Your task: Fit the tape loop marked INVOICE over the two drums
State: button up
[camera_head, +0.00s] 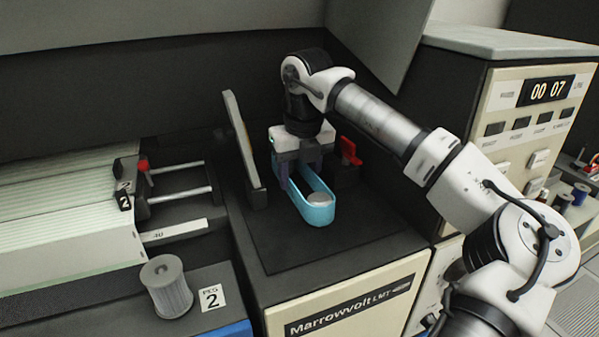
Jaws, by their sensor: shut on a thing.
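My gripper (302,168) points down over the dark recessed deck of the Marrowvolt machine. It is shut on a light blue tape loop (318,214), gripping its far part. The loop's near end curves around a pale round drum top (320,198). I cannot tell whether the loop is fully down on that drum. The second drum is not visible; my gripper hides the far end of the loop. No INVOICE marking is readable on the loop from here.
A raised grey cover plate (243,150) stands close left of my gripper. A red lever (350,151) is close on the right. A grey ribbed cylinder (167,287) stands at front left beside a card marked 2 (212,298). A control panel (535,110) reading 00 07 is at right.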

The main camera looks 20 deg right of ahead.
jog(key=shift+f, duration=0.25)
jog(key=o, duration=1)
jog(key=r, duration=0.4)
jog(key=s+r, duration=0.1)
jog(key=r, duration=0.4)
jog(key=s+r+b, duration=0.1)
jog(key=r, duration=0.3)
jog(key=shift+r, duration=0.35)
